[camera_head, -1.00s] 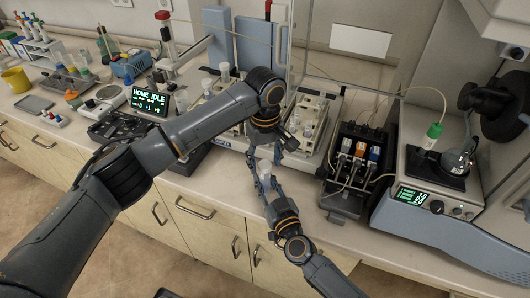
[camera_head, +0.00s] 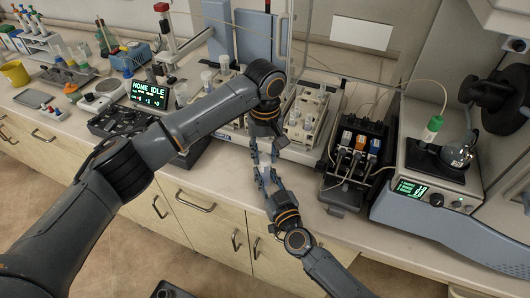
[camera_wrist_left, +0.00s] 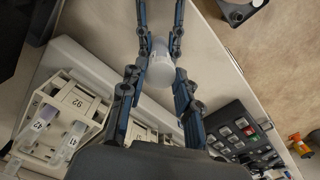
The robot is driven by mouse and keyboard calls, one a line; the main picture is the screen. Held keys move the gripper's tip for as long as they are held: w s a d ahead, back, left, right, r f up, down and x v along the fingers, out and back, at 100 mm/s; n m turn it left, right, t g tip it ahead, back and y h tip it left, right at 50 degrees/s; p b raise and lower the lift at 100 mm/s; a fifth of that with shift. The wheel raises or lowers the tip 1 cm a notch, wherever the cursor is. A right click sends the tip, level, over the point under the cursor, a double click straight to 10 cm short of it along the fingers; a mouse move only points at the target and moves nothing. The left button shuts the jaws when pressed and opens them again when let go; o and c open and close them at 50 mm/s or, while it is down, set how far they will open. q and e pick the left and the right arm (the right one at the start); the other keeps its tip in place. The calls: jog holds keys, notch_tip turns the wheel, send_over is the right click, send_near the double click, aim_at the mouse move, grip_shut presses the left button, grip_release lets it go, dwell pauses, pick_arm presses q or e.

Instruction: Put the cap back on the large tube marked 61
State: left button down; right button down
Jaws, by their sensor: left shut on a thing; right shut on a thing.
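My left gripper (camera_head: 264,157) comes from above, its fingers pointing down at my right gripper (camera_head: 264,174). The two sets of fingertips nearly meet just in front of the bench edge. In the left wrist view, a pale translucent cylinder (camera_wrist_left: 160,70) sits between the fingertips of my left gripper (camera_wrist_left: 157,84) and my right gripper (camera_wrist_left: 158,52). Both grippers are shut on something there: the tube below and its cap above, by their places. The seam between cap and tube is hidden, and no 61 mark is readable.
A keypad device (camera_wrist_left: 235,130) is near the left gripper.

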pick_arm(q)
jog(key=m, duration=0.4)
jog(key=shift+m, duration=0.3)
jog(key=m, duration=1.1)
jog(key=c, duration=0.9)
grip_release()
notch_tip(320, 180, up, 12)
